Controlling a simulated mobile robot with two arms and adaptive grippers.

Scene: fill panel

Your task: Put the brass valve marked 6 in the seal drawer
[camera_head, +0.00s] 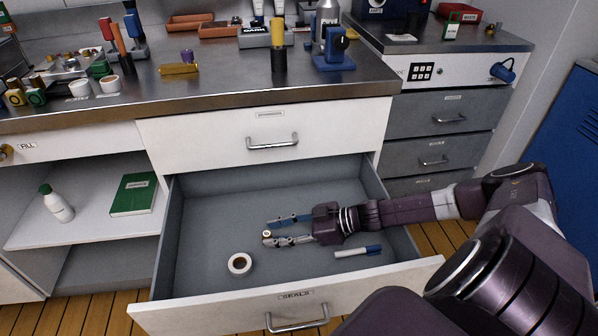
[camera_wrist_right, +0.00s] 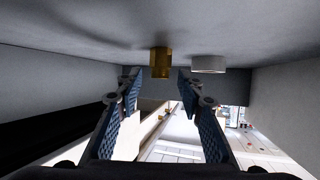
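The seal drawer (camera_head: 205,215), labelled SEALS, is pulled open below the bench. My right gripper (camera_head: 268,229) is low inside it, fingers pointing left. A small brass valve (camera_head: 267,235) is in the drawer at the fingertips; its number is too small to read. The right wrist view shows the valve (camera_wrist_right: 160,62) against the drawer floor, just beyond the gap between the fingertips (camera_wrist_right: 159,88), with space on both sides. The right gripper is open and touches nothing visible. My left gripper is not in view.
A white roll (camera_head: 239,264) and a blue-capped marker (camera_head: 357,252) lie in the drawer. The drawer walls surround my right gripper. A white bottle (camera_head: 57,204) is on the left shelf.

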